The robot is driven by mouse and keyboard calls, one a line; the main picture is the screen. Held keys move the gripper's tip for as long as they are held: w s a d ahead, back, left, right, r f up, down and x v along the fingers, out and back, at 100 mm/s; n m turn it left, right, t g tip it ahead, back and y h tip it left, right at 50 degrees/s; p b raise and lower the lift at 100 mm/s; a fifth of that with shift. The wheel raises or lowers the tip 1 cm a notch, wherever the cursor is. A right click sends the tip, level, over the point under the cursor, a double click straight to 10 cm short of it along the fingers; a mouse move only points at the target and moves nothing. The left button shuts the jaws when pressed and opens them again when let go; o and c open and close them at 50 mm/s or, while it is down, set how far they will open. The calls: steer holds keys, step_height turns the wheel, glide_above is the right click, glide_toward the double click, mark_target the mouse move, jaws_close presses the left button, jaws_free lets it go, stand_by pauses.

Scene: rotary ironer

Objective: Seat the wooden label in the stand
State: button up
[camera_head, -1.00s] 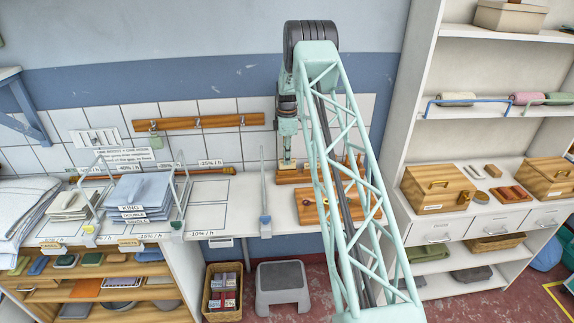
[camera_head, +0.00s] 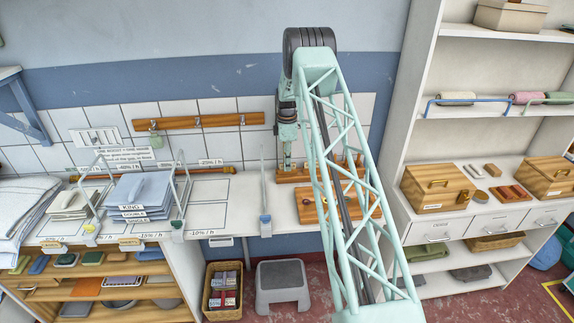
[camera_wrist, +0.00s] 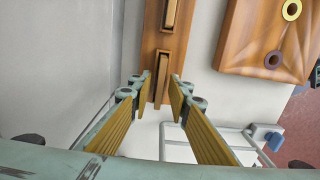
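The wooden stand (camera_head: 295,175) is a long strip on the bench near the wall, with several upright wooden pieces along it. In the wrist view the stand (camera_wrist: 174,52) runs away from my gripper, and one upright wooden piece (camera_wrist: 162,68) stands at its near end. I cannot tell whether this piece is the label. My gripper (camera_wrist: 160,84) is open, with its yellow-padded fingers on either side of the line of this piece. A gap shows between the fingertips, and nothing is seen clamped there. In the head view my arm hides part of the stand.
A wooden board with round coloured pieces (camera_wrist: 228,62) lies right of the stand. A wire frame with a blue clip (camera_wrist: 274,140) is close at lower right. Linen piles (camera_head: 140,193) and wire dividers fill the bench's left. Shelving with wooden boxes (camera_head: 437,187) stands right.

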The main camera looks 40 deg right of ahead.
steer(key=shift+r, duration=0.2)
stand_by(0.3)
step_height(320, 180, up, 12)
steer(key=b, duration=0.1)
stand_by(0.6)
stand_by(0.6)
